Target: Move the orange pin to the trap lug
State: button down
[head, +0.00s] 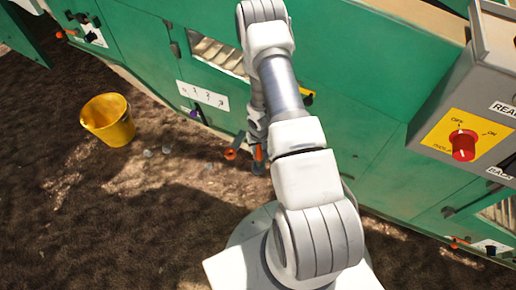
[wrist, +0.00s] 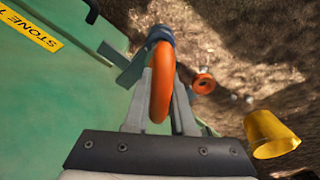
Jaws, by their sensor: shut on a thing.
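My gripper (wrist: 164,75) is shut on the orange pin (wrist: 160,88). In the wrist view the pin's thick orange loop stands between the two grey fingers. A dark blue collar (wrist: 160,37) is at the loop's far end; I cannot tell whether it sits in anything. A flat green lug-like plate (wrist: 131,68) juts from the green panel just left of the collar; I cannot tell whether it is the trap lug. In the head view my arm hides most of the gripper, low against the green machine, with some orange (head: 259,153) showing there.
A second orange part (wrist: 203,84) with a round end is right of the fingers; the head view also shows an orange part (head: 230,154). A yellow bucket (head: 107,120) stands on the dirt, left. The green machine wall (head: 340,130) runs behind. A grey switch box (head: 470,110) is right.

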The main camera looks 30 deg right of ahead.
jog(key=shift+f+b, duration=1.8)
jog(key=shift+f, duration=0.45)
jog(key=c, duration=0.7)
grip_release()
jog(key=shift+r, duration=0.1)
jog(key=r+p, duration=0.2)
jog(key=r, duration=0.3)
jog(key=s+r+p, duration=0.1)
jog(key=r+p, duration=0.1)
jog(key=r, duration=0.4)
jog(key=s+r+p, duration=0.1)
jog(key=r, duration=0.5)
jog(key=shift+a+p, duration=0.25)
jog(key=shift+p, duration=0.15)
